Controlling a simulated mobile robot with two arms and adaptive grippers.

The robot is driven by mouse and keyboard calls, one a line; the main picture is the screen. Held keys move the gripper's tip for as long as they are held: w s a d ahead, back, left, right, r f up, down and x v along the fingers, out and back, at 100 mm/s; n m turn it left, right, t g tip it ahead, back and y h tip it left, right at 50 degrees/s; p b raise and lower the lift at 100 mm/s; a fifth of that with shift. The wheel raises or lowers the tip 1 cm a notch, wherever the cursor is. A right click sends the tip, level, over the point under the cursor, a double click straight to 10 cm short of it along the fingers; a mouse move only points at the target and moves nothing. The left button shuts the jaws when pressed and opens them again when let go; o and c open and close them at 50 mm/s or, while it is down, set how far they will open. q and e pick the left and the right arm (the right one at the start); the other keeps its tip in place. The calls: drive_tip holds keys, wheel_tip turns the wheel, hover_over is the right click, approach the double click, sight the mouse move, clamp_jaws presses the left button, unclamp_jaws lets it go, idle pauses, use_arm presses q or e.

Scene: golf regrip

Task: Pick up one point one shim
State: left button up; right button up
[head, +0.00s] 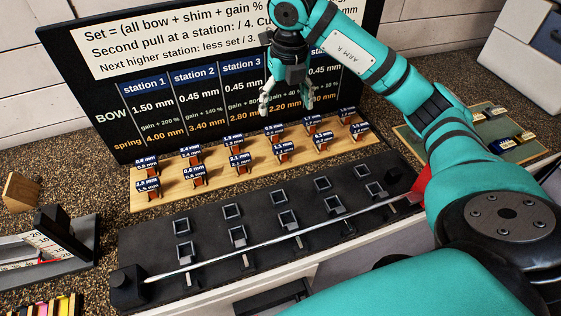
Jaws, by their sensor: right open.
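Small shims with dark blue labels stand in two rows on a wooden rack (215,192). Some labels seem readable, such as 0.8 mm (146,163) at the back left and 1.8 mm (148,185) at the front left. My left gripper is out of view.
The black board (110,130) with station figures stands behind the rack. A dark fixture (208,257) with square sockets and a long metal shaft (215,267) lies in front. A green tray (500,142) with small pieces is at right, a scale (40,247) at left.

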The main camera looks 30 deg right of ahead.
drive_tip(key=f, duration=0.1)
drive_tip(key=p, duration=0.2)
approach(283, 145)
wheel_tip(283, 145, down, 6)
drive_tip(key=shift+w+a+r, duration=0.1)
drive_tip(key=shift+w, duration=0.05)
drive_tip(key=shift+f, duration=0.2)
drive_tip(key=shift+f+p, duration=0.25)
drive_tip(key=shift+p, duration=0.3)
drive_tip(key=f, duration=0.1)
drive_tip(key=f+p, duration=0.1)
drive_tip(key=f, duration=0.1)
drive_tip(key=f+p, duration=0.1)
drive_tip(key=shift+w+d+f, duration=0.3)
drive_tip(key=shift+w+f, duration=0.05)
drive_tip(key=shift+w, duration=0.05)
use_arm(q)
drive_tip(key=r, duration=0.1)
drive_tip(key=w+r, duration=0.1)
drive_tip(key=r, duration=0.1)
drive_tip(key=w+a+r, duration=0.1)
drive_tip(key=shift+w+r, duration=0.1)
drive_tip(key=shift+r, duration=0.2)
use_arm(e)
drive_tip(key=c, duration=1.3)
drive_tip(key=shift+o, duration=0.2)
